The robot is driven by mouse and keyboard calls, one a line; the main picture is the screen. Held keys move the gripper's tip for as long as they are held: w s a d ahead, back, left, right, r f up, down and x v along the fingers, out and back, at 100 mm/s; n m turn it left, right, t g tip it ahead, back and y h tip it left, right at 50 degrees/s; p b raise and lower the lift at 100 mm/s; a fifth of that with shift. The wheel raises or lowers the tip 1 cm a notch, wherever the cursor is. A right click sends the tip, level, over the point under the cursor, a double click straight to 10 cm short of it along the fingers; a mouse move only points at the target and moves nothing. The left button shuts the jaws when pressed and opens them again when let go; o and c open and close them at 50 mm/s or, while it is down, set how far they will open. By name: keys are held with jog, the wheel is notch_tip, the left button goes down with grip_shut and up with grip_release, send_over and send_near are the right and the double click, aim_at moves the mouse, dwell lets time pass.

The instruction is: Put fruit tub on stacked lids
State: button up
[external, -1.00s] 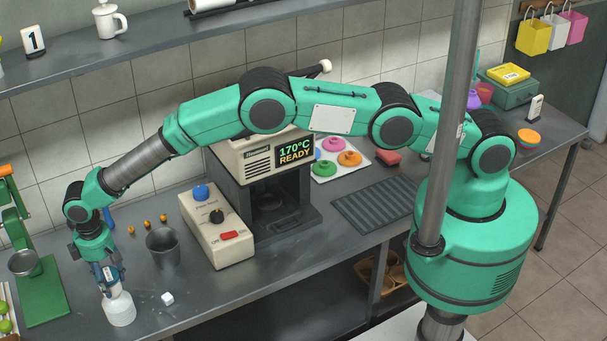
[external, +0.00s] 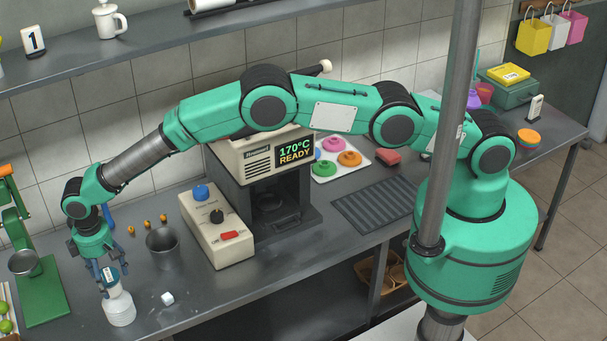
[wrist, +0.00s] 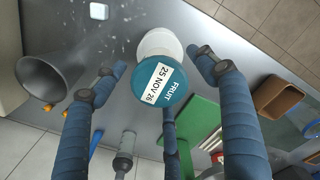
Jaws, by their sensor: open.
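The fruit tub (wrist: 142,82) shows in the wrist view as a round teal top with a white label reading "FRUIT 25 NOV 26". A white rounded body (wrist: 160,43) shows just beyond it. In the external view the white container (external: 119,308) stands on the counter at the lower left, with the label near its narrower top. My gripper (external: 112,272) is over that top; its blue fingers are spread around it. In the wrist view the fingers (wrist: 155,85) are apart, with gaps beside the teal top. A stack of coloured discs (external: 529,137), likely the lids, lies at the counter's far right end.
A grey metal cup (external: 162,245) and a white cube (external: 167,298) stand right of the container. A green press (external: 42,290) is to its left. A control box (external: 216,230) and a heated machine (external: 262,165) stand along the counter towards the lids.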

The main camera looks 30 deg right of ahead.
aim_at(107, 275)
notch_tip(107, 275, up, 11)
jog(key=shift+b, duration=0.45)
jog(key=shift+f, duration=0.1)
dwell(0.5)
dwell(0.4)
